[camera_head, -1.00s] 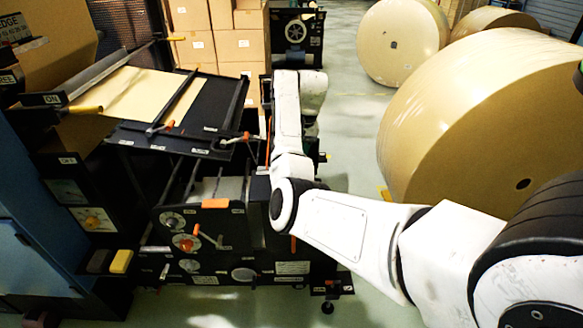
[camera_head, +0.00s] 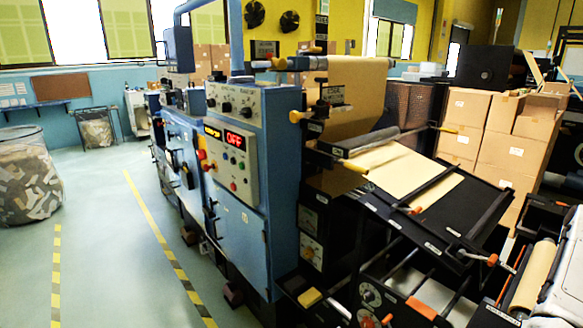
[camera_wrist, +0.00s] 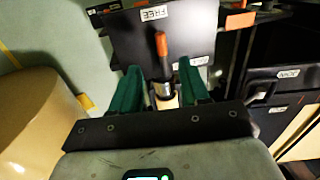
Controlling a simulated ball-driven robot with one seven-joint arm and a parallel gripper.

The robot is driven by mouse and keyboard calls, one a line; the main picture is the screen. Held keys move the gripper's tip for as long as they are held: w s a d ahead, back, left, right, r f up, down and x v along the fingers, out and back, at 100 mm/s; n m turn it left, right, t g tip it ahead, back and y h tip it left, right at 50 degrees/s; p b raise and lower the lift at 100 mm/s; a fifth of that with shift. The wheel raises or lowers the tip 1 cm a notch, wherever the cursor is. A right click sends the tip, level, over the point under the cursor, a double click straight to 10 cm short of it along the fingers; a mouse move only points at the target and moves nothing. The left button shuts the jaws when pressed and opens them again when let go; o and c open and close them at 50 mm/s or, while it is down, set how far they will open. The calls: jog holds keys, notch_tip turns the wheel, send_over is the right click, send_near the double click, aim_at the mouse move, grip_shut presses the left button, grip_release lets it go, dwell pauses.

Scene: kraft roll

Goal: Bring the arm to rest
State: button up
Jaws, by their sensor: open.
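My gripper (camera_wrist: 160,73) shows in the wrist view with its two green fingers apart. A lever with an orange handle (camera_wrist: 162,45) and a metal shaft stands in line with the gap between them; I cannot tell how deep it is or whether a finger touches it. Behind it is a black plate (camera_wrist: 210,40) with a FREE label. In the head view only a white part of my arm (camera_head: 570,295) shows at the lower right edge; my gripper is outside that view.
A blue machine cabinet (camera_head: 240,190) with a red OFF display stands mid-view, beside a kraft paper web (camera_head: 395,168) on a black table. Cartons (camera_head: 510,140) stand behind. A large tan roll (camera_wrist: 35,125) is at left in the wrist view. Floor at left (camera_head: 100,240) is clear.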

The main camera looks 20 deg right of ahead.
jog(key=s+a+f+n+g+h+b, duration=0.1)
jog(key=s+a+f+n, duration=0.15)
jog(key=a+f, duration=0.6)
jog(key=s+a+f+n+h, duration=0.1)
jog(key=a+f+n, duration=0.2)
jog(key=a+f, duration=0.55)
jog(key=s+a+f+n, duration=0.1)
jog(key=s+a+n, duration=0.2)
jog(key=s+a, duration=0.3)
jog(key=s+a+f+n+y, duration=0.1)
jog(key=s+a+n, duration=0.3)
jog(key=a, duration=1.3)
jog(key=shift+s+a+b, duration=0.15)
jog(key=shift+s+b, duration=0.3)
jog(key=shift+s, duration=0.7)
